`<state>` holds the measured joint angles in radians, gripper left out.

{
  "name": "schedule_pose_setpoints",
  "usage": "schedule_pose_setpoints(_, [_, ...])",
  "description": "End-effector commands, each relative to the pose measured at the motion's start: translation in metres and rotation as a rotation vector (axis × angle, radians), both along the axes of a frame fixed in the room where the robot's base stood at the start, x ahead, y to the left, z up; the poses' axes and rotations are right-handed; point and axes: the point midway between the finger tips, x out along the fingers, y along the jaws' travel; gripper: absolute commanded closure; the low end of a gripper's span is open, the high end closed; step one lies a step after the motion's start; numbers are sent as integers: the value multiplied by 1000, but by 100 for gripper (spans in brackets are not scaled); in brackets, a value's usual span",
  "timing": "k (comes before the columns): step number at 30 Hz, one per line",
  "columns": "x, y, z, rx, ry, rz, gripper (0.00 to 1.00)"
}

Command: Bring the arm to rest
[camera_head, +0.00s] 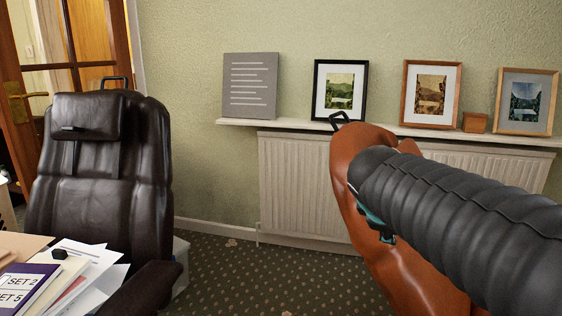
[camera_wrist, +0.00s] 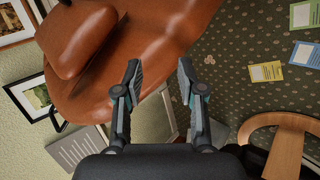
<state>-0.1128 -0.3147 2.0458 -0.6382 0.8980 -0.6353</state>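My gripper (camera_wrist: 159,72) shows in the wrist view with its two dark fingers apart and nothing between them. A tan-brown leather chair (camera_wrist: 160,28) fills the upper left and middle of that view, beyond the fingertips; I cannot tell how far off it is. In the head view my arm, in a dark ribbed sleeve, reaches in from the right in front of the same leather chair (camera_head: 345,160). Only a small teal and dark part of the gripper shows there, below the sleeve's end; the fingers are mostly hidden.
A black office chair (camera_head: 100,190) stands at left behind papers and books (camera_head: 75,270). A shelf (camera_head: 290,126) with framed pictures runs above a radiator (camera_head: 300,185). Coloured sheets (camera_wrist: 266,71) lie on the carpet near a curved wooden piece (camera_wrist: 286,150). Carpet (camera_head: 250,275) is clear in the middle.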

Motion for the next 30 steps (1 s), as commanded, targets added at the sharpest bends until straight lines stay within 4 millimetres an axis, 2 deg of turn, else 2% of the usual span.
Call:
schedule_pose_setpoints(1, [-24,1,-11,94,-18,-67,61])
schedule_pose_setpoints(6, [-94,16,-54,436,-65,-325,61])
schedule_pose_setpoints(9, [-129,29,-77,617,-82,-475,61])
schedule_pose_setpoints(12, [-155,40,-97,763,-89,-602,61])
schedule_pose_setpoints(15, [-172,50,-110,864,-93,-694,61])
schedule_pose_setpoints(18, [-181,55,-117,920,-93,-746,61])
schedule_pose_setpoints(30, [-183,57,-120,936,-92,-763,61])
